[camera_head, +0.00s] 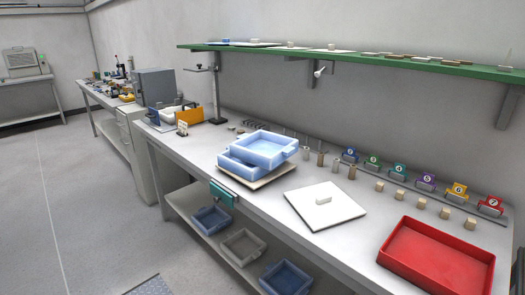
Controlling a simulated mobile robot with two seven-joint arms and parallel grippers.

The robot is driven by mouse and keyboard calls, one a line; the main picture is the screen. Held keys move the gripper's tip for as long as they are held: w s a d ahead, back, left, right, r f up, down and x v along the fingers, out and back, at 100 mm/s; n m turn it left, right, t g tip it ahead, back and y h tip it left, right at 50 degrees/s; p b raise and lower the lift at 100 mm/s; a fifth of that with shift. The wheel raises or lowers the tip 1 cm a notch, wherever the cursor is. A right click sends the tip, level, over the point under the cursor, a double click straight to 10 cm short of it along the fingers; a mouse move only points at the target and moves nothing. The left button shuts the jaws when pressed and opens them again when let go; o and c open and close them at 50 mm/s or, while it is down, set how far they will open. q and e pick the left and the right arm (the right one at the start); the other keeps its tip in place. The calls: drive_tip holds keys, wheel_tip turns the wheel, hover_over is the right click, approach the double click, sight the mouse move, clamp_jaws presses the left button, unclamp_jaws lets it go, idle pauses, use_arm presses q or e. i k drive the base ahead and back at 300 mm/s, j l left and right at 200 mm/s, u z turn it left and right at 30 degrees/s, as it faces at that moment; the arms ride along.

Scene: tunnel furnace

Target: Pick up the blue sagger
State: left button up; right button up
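A light blue tray-like sagger (284,155) sits tilted or askew on top of a second, slightly darker blue tray (239,168) on the workbench. Under them lies a flat pale board (262,184). Both blue trays are square with raised walls; the upper one hides much of the lower one. More blue trays stand on the shelf below the bench, one at the left (212,234) and one at the front (286,291). I cannot tell from the view which one is meant by the name. Neither of my grippers is in view.
A white square plate with a small handle (306,211) lies right of the stack. A red tray (437,289) is at the front right. Small posts, blocks and numbered coloured tags line the back. A green shelf (365,57) overhangs the bench. The floor at left is open.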

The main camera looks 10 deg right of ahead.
sight(264, 149)
drive_tip(key=i+z, duration=0.1)
drive_tip(key=z, duration=0.45)
drive_tip(key=i+j+z, duration=0.2)
drive_tip(key=j+z, duration=0.15)
drive_tip(key=i+j+z, duration=0.15)
drive_tip(key=j+z, duration=0.15)
drive_tip(key=i+j, duration=0.15)
drive_tip(key=j, duration=0.2)
drive_tip(key=i+j+z, duration=0.1)
drive_tip(key=j, duration=0.25)
drive_tip(key=i+j+z, duration=0.1)
drive_tip(key=j, duration=0.25)
drive_tip(key=i+j, duration=0.15)
drive_tip(key=j, duration=0.2)
drive_tip(key=i+j+z, duration=0.1)
drive_tip(key=j, duration=0.25)
